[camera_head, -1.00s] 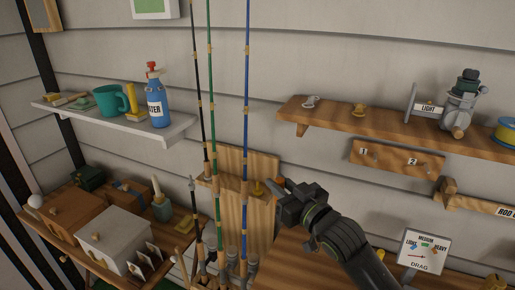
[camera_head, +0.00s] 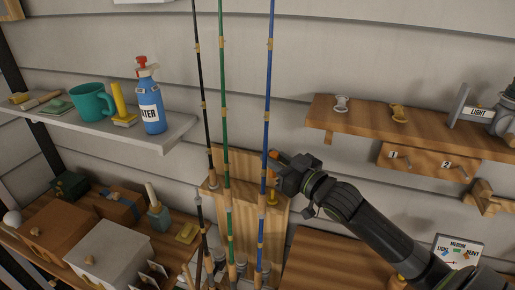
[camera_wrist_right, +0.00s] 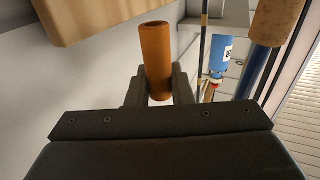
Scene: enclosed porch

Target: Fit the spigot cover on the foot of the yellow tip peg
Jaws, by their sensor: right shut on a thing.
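My right gripper (camera_head: 281,164) is shut on an orange-brown cylinder (camera_wrist_right: 157,60), which looks like the spigot cover. Its orange end (camera_head: 275,154) shows at the jaws in the head view, beside the blue rod (camera_head: 265,130). The gripper is at the upper right edge of the wooden rod rack board (camera_head: 240,210). A small peg (camera_head: 271,197) stands on the rack below the gripper. Its colour is hard to tell now, and I cannot be sure it is the yellow tip peg. My left gripper is not in view.
Black (camera_head: 203,100) and green (camera_head: 224,100) rods stand upright just left of the blue one. A right shelf (camera_head: 370,125) with hooks juts out beside my right arm. The left shelf (camera_head: 160,140) holds a blue bottle (camera_head: 151,105) and teal mug (camera_head: 92,102).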

